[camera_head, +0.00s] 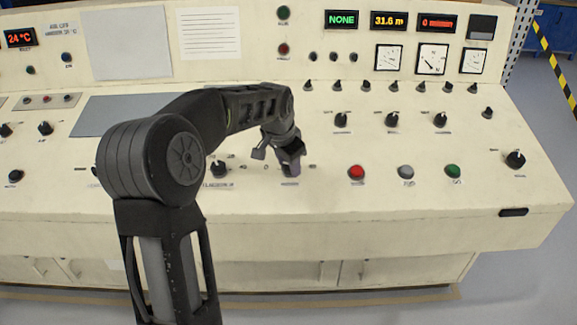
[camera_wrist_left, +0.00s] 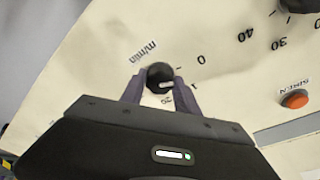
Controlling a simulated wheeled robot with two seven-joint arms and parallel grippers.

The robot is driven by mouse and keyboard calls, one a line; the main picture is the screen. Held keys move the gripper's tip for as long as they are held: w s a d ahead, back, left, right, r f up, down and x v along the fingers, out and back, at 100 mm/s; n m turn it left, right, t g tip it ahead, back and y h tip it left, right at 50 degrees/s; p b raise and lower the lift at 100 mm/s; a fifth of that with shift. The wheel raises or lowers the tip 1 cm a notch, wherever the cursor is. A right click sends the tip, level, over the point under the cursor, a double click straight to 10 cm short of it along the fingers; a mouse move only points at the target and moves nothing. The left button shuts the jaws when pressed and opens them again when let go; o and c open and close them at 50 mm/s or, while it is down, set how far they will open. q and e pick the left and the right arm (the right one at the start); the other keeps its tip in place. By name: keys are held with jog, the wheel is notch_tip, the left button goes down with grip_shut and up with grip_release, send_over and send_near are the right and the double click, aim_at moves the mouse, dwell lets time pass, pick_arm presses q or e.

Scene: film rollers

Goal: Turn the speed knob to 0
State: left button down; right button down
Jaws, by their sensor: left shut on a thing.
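The speed knob (camera_wrist_left: 160,75) is a round black knob with a short white mark, on the cream panel. In the left wrist view, "m/min", "0" and "20" are printed around it. The white mark lies on the knob's side nearer the "20"; its exact setting is hard to read. My left gripper (camera_wrist_left: 157,87) has one dark finger on each side of the knob and is shut on it. In the head view, my left gripper (camera_head: 279,157) reaches down to the sloped panel and mostly hides the knob. My right gripper is not in view.
A red button (camera_head: 357,172), a grey button (camera_head: 406,172) and a green button (camera_head: 453,171) sit right of my gripper. Another black knob (camera_head: 219,169) is close on its left. A red display (camera_head: 436,23) stands on the upright panel.

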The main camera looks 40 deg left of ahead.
pick_arm(q)
jog(key=shift+n, duration=0.9)
jog(key=shift+y, duration=0.3)
jog(key=c, duration=0.9)
grip_release()
jog(key=v, duration=0.7)
jog(key=shift+s+r, duration=0.2)
jog(key=shift+r, duration=0.15)
